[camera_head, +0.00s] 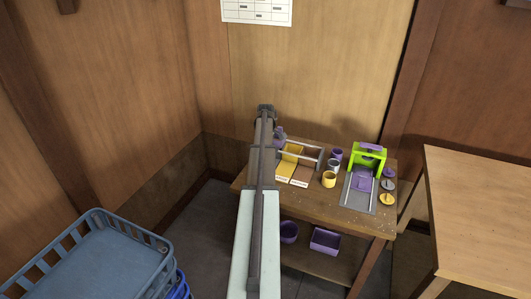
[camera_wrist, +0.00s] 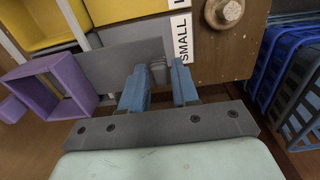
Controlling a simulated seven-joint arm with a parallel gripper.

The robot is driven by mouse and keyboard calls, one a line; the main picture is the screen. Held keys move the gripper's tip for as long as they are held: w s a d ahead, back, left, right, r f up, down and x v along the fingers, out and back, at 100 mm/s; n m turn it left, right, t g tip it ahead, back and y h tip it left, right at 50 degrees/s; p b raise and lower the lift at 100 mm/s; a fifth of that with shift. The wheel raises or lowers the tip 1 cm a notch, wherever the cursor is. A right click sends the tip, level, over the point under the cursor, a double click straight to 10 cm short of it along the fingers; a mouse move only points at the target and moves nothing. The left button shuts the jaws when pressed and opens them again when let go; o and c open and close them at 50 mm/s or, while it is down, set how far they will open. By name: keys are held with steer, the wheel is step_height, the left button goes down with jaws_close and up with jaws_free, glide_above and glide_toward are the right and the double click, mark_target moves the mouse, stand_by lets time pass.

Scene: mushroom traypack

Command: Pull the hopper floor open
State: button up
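A flat grey plate (camera_wrist: 125,65), which looks like the sliding hopper floor, lies beside an open purple square frame (camera_wrist: 55,85) in the wrist view. A small ridged grey piece (camera_wrist: 160,72) shows at the plate's right end. The two blue fingers of my gripper (camera_wrist: 160,88) stand apart, one to each side of that grey piece. I cannot tell whether they touch it. In the head view my own arm hides my gripper and most of what is around it. A small purple part (camera_head: 279,133) shows just right of the arm.
Blue crates (camera_head: 95,262) stand at left.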

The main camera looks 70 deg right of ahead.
jaws_close()
stand_by(0.3)
steer(key=shift+a, duration=0.75)
steer(key=shift+o, duration=1.5)
jaws_free()
steer(key=shift+d, duration=0.1)
step_height(320, 180, up, 14)
steer(key=shift+f, duration=0.1)
